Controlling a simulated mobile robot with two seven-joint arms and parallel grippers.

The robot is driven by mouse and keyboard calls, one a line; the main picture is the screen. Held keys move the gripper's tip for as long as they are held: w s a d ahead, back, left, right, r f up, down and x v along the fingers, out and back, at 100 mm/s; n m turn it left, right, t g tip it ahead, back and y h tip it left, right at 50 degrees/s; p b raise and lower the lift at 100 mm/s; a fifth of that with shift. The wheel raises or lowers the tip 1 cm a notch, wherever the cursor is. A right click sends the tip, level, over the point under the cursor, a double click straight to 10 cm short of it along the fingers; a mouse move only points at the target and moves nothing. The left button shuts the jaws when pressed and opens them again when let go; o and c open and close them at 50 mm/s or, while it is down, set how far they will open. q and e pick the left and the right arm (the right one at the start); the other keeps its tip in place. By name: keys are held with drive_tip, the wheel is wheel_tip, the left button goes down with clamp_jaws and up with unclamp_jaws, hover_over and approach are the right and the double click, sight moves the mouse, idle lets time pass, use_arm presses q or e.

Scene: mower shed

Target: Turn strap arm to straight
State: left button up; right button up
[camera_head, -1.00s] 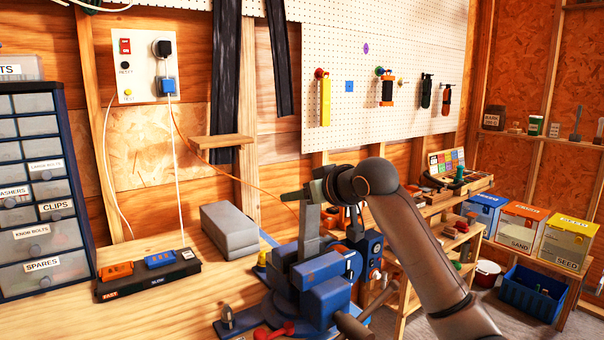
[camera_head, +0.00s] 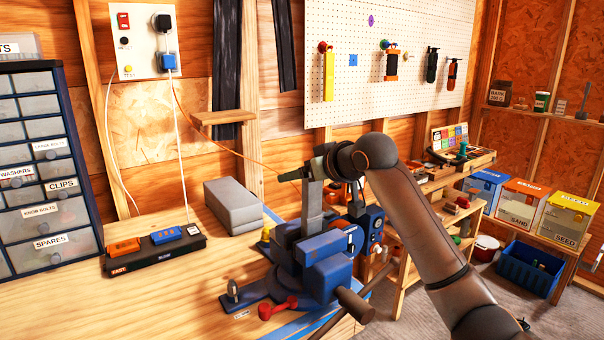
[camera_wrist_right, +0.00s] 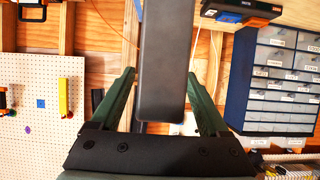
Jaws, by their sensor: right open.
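The strap arm (camera_head: 311,208) is a flat grey bar standing upright from the blue vise (camera_head: 325,260) on the bench. My right gripper (camera_head: 298,175) is at the strap's upper end, its green fingers pointing left. In the right wrist view the strap arm (camera_wrist_right: 165,65) shows as a dark bar coming down from the top of the picture. Its end lies between the spread fingers of my right gripper (camera_wrist_right: 160,85). The fingers are open; whether either touches the bar is unclear. The strap's foot is partly hidden by the vise. My left gripper is not in view.
A grey block (camera_head: 232,206) and a black tray with orange and blue pieces (camera_head: 155,251) stand left of the vise. A red-handled part (camera_head: 278,308) lies in front of it.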

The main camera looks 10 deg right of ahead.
drive_tip(key=b+v, duration=0.2)
drive_tip(key=v, duration=1)
drive_tip(key=shift+s, duration=0.3)
